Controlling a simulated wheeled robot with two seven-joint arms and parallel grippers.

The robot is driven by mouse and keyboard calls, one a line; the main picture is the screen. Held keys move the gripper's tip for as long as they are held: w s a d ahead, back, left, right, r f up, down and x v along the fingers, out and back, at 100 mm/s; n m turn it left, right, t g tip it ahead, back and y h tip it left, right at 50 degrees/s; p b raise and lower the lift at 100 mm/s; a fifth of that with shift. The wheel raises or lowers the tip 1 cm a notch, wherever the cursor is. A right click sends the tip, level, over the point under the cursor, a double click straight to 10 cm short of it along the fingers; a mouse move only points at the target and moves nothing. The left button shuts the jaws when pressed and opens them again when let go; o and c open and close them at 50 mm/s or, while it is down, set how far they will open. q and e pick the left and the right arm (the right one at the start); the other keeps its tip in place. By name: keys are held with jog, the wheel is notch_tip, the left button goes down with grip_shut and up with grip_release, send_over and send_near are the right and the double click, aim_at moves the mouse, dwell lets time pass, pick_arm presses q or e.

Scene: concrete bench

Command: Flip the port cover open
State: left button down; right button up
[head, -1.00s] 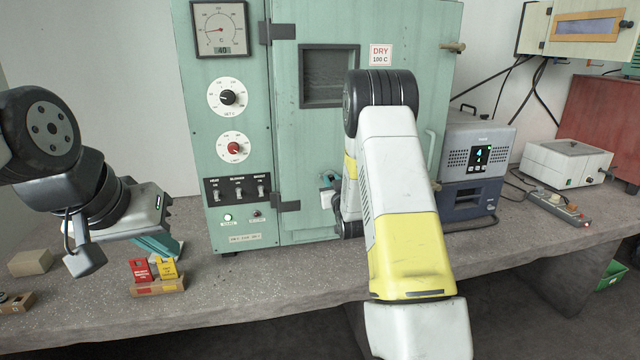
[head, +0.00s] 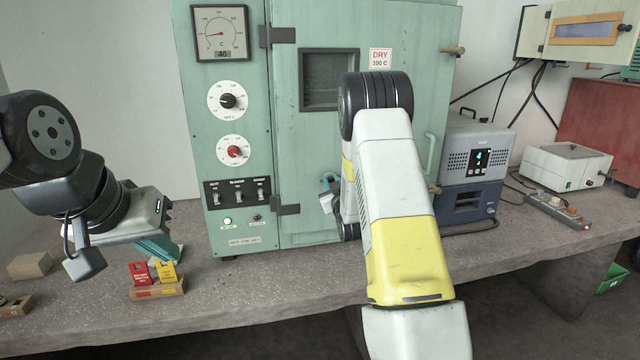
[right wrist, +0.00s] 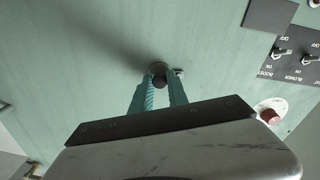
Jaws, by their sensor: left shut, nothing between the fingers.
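The green oven's door (head: 385,150) is closed. In the right wrist view, a small dark round piece (right wrist: 158,70), perhaps the port cover, sits on the green panel with a small light tab at its right. My right gripper's teal fingers (right wrist: 160,88) reach up to it, apart, with the dark piece at their tips. I cannot tell whether they grip it. In the head view my right gripper (head: 328,186) is at the door's lower left, mostly hidden by my forearm. My left gripper (head: 165,250) is shut and empty, low over the bench.
Red (head: 139,272) and yellow (head: 167,270) tags stand in a small holder near my left gripper. A beige block (head: 30,265) lies at the far left. A grey-blue unit (head: 475,160), a white box (head: 566,164) and a power strip (head: 558,209) occupy the right.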

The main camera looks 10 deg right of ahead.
jog(key=o, duration=0.4)
jog(key=s, duration=0.7)
jog(key=shift+s, duration=0.4)
jog(key=shift+f, duration=0.1)
jog(key=s+a+r+m+g+y, duration=0.1)
jog(key=s+a+r+m+g, duration=0.15)
jog(key=s+r, duration=0.3)
jog(key=s+a+r+m+g, duration=0.1)
jog(key=s+r+g, duration=0.3)
jog(key=s+r, duration=0.15)
jog(key=s+a+g, duration=0.2)
jog(key=s, duration=1)
jog(key=s+a+r+g+y, duration=0.1)
jog(key=s+a+g, duration=0.1)
jog(key=s, duration=1.1)
jog(key=shift+s+a+r+g+y, duration=0.2)
jog(key=shift+r+g+y, duration=0.1)
jog(key=shift+g, duration=0.55)
